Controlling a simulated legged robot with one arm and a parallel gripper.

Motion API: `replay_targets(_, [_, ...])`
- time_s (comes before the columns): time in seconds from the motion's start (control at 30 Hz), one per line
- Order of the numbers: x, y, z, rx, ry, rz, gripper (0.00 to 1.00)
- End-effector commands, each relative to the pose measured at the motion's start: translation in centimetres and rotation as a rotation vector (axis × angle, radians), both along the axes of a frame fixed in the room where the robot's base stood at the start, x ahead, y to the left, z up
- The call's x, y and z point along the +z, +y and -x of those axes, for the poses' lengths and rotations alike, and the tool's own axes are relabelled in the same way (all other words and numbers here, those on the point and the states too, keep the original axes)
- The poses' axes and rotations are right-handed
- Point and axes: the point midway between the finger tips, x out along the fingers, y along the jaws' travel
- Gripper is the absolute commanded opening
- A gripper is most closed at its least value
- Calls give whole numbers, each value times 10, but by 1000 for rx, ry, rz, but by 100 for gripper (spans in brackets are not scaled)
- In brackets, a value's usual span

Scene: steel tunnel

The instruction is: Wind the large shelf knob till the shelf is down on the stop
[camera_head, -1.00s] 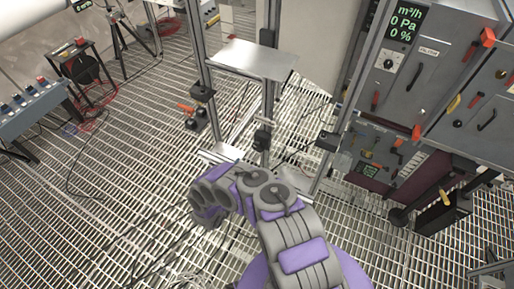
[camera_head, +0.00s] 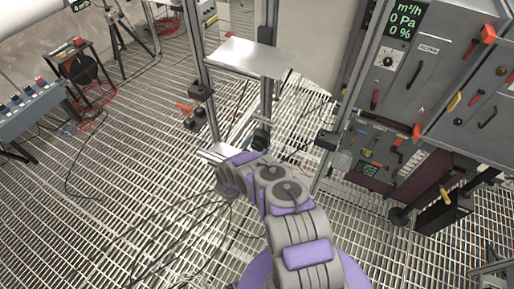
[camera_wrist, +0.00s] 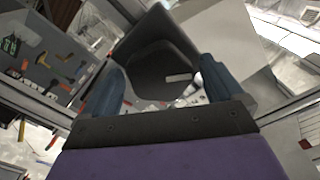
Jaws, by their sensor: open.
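The shelf (camera_head: 250,57) is a flat bright metal plate between upright posts in the head view. In the wrist view, my gripper (camera_wrist: 160,68) is open, with its two blue-grey fingers apart. A large dark rounded part (camera_wrist: 155,45), which looks like the knob, lies ahead of and between the fingers. I cannot tell whether they touch it. In the head view my purple and grey arm reaches toward the foot of the frame, and its own links hide the gripper. I cannot make out which part is the stop.
A grey panel (camera_head: 435,60) with a display and coloured handles stands on the right. A blue-grey console (camera_head: 35,108) stands far left. Cables cross the open grating floor (camera_head: 110,200).

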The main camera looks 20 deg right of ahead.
Motion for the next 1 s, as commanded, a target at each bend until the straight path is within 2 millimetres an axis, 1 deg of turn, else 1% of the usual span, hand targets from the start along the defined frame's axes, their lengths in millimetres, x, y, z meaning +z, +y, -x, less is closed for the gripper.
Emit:
replay_targets(0.17, [0,0,0,1,1,-1,94])
replay_targets(0.7, [0,1,0,1,1,0,43])
replay_targets(1.0, [0,2,0,2,32,24,43])
